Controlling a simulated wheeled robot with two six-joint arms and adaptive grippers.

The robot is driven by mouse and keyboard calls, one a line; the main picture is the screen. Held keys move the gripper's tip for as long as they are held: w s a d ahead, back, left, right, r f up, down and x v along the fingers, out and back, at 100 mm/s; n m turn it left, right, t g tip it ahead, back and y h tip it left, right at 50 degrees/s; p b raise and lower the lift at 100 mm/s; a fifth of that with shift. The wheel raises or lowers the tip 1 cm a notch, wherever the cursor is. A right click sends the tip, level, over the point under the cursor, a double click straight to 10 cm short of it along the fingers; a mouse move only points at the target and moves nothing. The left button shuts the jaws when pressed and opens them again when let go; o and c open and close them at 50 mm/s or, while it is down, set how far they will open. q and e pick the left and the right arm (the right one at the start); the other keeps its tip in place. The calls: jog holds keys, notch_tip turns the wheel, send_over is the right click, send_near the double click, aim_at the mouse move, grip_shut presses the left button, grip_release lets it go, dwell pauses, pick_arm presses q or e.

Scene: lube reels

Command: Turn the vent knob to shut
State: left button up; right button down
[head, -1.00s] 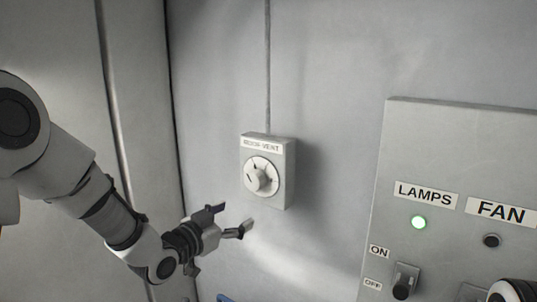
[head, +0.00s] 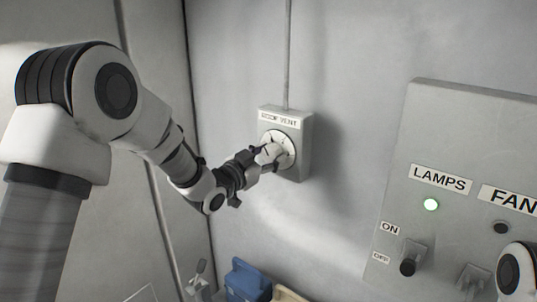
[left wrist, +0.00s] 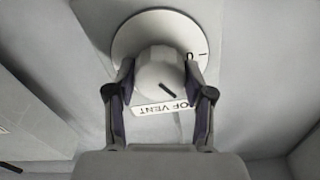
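The vent knob (head: 270,153) is a round white knob on a pale dial, on a small grey wall box (head: 298,158) labelled as a vent. My left gripper (head: 264,156) is at the knob and partly hides it in the head view. In the left wrist view the knob (left wrist: 160,74) sits between the two fingertips of my left gripper (left wrist: 159,68), which appear to touch its sides. A dark pointer line shows on the knob's face. Dial marks show on the rim at the right. My right gripper is out of view.
A conduit (head: 287,55) runs up from the vent box. A blue object (head: 246,281) stands low, below the box.

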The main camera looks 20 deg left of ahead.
pick_arm(q)
jog(key=shift+c, duration=1.1)
jog(key=shift+n, duration=0.3)
jog(key=shift+n+b, duration=0.35)
jog(key=shift+n, duration=0.45)
jog(key=n, duration=0.2)
jog(key=shift+r+n, duration=0.1)
jog(key=shift+n, duration=0.2)
jog(key=n, duration=0.3)
jog(key=shift+n, duration=0.3)
jog(key=shift+r+n, duration=0.1)
jog(key=shift+n, duration=1.7)
